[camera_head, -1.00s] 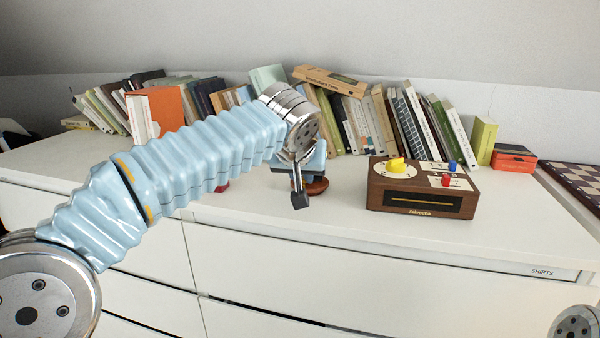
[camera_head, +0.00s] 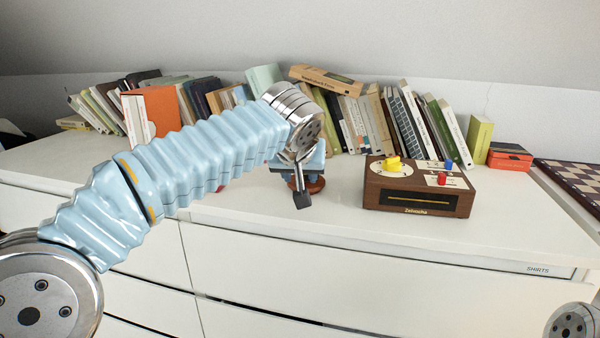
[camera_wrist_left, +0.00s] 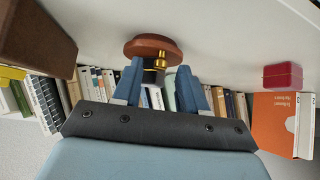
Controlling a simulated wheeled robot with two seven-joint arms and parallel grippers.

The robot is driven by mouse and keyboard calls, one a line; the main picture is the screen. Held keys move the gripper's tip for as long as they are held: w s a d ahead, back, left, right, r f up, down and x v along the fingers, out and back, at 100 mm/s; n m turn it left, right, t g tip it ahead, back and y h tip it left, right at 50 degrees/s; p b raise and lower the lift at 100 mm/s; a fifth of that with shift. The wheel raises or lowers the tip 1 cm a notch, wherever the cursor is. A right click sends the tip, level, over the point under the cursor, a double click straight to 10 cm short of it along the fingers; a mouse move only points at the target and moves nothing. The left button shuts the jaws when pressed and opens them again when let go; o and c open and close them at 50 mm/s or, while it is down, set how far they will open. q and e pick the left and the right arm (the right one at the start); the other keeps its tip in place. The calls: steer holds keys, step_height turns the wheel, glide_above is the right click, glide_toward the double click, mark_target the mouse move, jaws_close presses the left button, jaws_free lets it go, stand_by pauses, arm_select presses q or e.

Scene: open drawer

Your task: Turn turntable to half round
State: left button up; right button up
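A reddish-brown round wooden disc (camera_wrist_left: 140,46) with a brass-coloured post (camera_wrist_left: 154,66) shows in the left wrist view. I take it to be the turntable. In the head view the disc (camera_head: 317,185) is partly hidden behind my left gripper (camera_head: 303,198). In the left wrist view my left gripper (camera_wrist_left: 158,78) has its blue fingers apart, one on each side of the post. A gap shows between the post and the right-hand finger; contact on the other side is unclear. My right gripper is not in view.
A brown wooden box (camera_head: 430,212) with a yellow knob (camera_head: 393,164) stands right of the disc. A row of books (camera_head: 375,120) lines the back wall. A red box (camera_wrist_left: 283,76) lies beside the disc.

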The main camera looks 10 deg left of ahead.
arm_select(q)
steer(key=p+v, duration=0.1)
steer(key=v, duration=1.3)
steer(key=shift+p, duration=0.3)
steer(key=shift+w, duration=0.15)
